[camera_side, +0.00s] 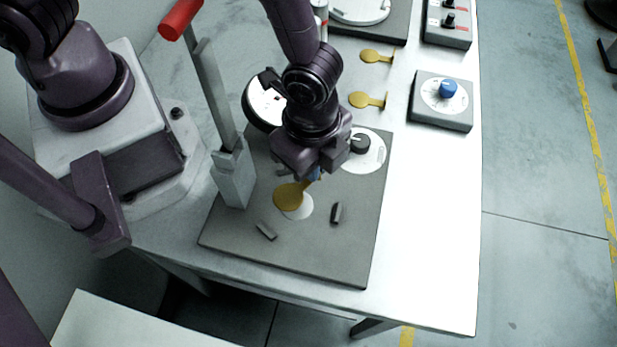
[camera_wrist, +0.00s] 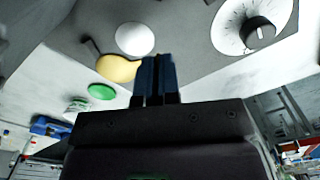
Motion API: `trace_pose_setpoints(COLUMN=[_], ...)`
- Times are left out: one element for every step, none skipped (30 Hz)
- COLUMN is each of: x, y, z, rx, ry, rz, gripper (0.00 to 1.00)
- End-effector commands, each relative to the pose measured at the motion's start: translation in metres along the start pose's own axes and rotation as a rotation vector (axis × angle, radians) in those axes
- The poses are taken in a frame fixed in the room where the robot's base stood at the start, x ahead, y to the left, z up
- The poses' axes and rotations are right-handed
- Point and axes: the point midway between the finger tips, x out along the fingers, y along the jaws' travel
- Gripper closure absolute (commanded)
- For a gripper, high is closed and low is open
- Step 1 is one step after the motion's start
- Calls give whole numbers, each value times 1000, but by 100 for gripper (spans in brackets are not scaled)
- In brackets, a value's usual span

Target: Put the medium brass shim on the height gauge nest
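My gripper (camera_side: 317,175) points down over the grey base plate (camera_side: 340,258). Its blue fingers (camera_wrist: 155,78) are closed together at the tab of a brass shim (camera_side: 289,194). The shim's round head also shows left of the fingers in the wrist view (camera_wrist: 116,68). I cannot tell its size class for sure. A white round spot (camera_side: 300,209) on the plate lies partly behind the shim in the side view. In the wrist view the white spot (camera_wrist: 135,38) shows beside the shim, which seems held above the plate.
Two small dark blocks (camera_side: 266,231) (camera_side: 337,212) flank the white spot. A tall grey post (camera_side: 213,95) with a red-ended lever (camera_side: 180,18) stands left. A black-knob dial (camera_side: 365,148) is behind. Two other brass shims (camera_side: 376,56) (camera_side: 366,100) and a blue-knob box (camera_side: 441,100) lie farther back.

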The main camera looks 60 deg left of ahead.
Motion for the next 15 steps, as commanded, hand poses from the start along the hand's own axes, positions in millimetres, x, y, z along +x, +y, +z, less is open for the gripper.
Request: trace_pose_setpoints(x=[5, 7, 11, 14, 19, 26, 31, 35, 40, 43, 46, 47, 48, 48, 48], y=[0, 0, 0, 0, 0, 0, 0, 0, 0, 0, 0, 0, 0, 0, 0], z=[0, 0, 0, 0, 0, 0, 0, 0, 0, 0, 0, 0, 0, 0, 0], rx=[0, 0, 0, 0, 1, 2, 1, 1, 0, 0, 1, 1, 1, 1, 1], ry=[-1, -1, -1, -2, -3, -3, -4, -3, -3, -2, -1, 0, 0, 1, 1], rz=[1, 1, 0, 1, 2, 2, 2, 2, 1, 1, 0, 0, -1, -1, -1], gripper=[100, 100, 100, 100, 100, 100, 100, 100, 100, 100, 100, 100, 100, 100, 100])
